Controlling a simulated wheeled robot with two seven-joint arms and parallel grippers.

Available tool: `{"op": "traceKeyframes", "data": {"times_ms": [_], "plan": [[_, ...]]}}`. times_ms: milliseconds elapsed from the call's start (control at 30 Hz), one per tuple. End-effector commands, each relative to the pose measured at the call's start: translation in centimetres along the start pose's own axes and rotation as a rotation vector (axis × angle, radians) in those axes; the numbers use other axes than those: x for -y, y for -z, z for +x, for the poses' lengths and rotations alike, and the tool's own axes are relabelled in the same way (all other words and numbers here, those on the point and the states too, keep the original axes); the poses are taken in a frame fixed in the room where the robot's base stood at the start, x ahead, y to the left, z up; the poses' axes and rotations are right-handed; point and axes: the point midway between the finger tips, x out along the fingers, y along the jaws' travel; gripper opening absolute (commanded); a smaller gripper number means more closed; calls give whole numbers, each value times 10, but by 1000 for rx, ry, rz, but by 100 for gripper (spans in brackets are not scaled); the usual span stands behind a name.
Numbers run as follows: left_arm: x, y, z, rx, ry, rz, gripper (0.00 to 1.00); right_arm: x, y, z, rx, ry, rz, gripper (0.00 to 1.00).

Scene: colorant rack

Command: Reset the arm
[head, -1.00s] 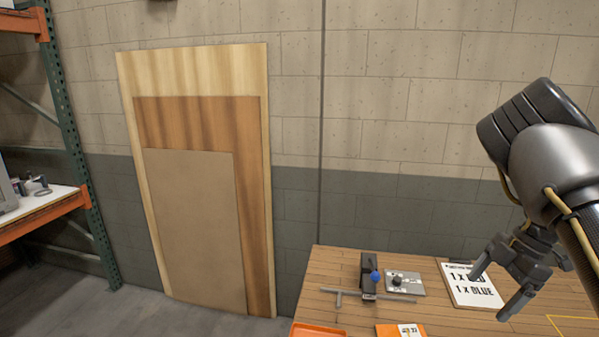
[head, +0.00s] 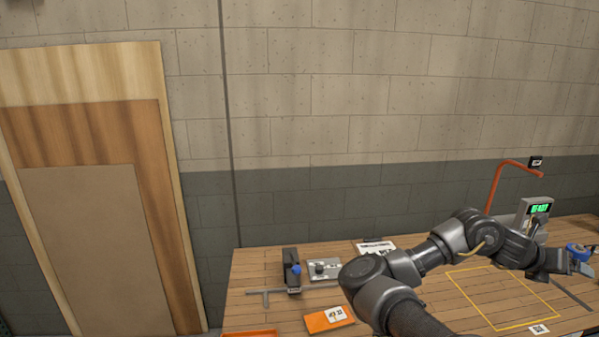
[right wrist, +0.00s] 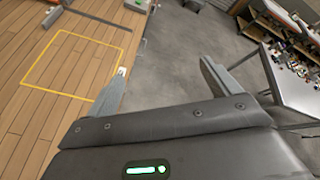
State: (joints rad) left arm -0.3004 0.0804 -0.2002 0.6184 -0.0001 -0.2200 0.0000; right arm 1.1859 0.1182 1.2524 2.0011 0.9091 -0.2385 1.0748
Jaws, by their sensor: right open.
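My right arm (head: 385,285) reaches from the bottom middle of the head view toward the right, above the wooden table. Its gripper (head: 580,264) is near the right edge of that view, small and partly unclear. In the right wrist view, the right gripper (right wrist: 163,82) is open, with its two fingers wide apart and nothing between them. Below it are the table edge and grey floor. My left gripper is not in view.
The wooden table (head: 400,312) carries a yellow outlined square (head: 458,290), an orange item (head: 328,319), a blue-knobbed fixture (head: 291,270) and a device with a green display (head: 535,212). A metal bench (right wrist: 300,95) stands right in the wrist view. Open floor (right wrist: 180,50) lies between.

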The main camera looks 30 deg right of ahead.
Motion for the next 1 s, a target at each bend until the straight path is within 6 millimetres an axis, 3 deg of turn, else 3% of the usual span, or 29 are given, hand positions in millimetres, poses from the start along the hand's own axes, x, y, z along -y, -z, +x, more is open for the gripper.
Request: {"op": "traceKeyframes", "data": {"times_ms": [100,200,267,367,467,600,700,800,833,900,1000], "plan": [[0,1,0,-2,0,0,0,10,-54,-23,329,88,-320,88],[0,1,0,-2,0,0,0,-11,-88,-64,594,144,-629,88],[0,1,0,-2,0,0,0,-35,-96,-93,747,173,-828,88],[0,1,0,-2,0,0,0,-88,-84,-145,996,212,-1182,88],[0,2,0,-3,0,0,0,-143,-42,-191,1223,238,-1520,88],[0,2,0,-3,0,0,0,-199,47,-236,1501,249,-1934,88],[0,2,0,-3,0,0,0,-222,123,-257,1691,242,-2196,88],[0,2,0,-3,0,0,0,-230,204,-272,1882,222,-2435,88],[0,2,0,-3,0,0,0,-229,228,-275,-1902,-208,2453,88],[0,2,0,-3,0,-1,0,-222,282,-280,-1800,-163,2291,88],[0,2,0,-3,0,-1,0,-205,346,-286,-1688,-112,2094,88]]}}
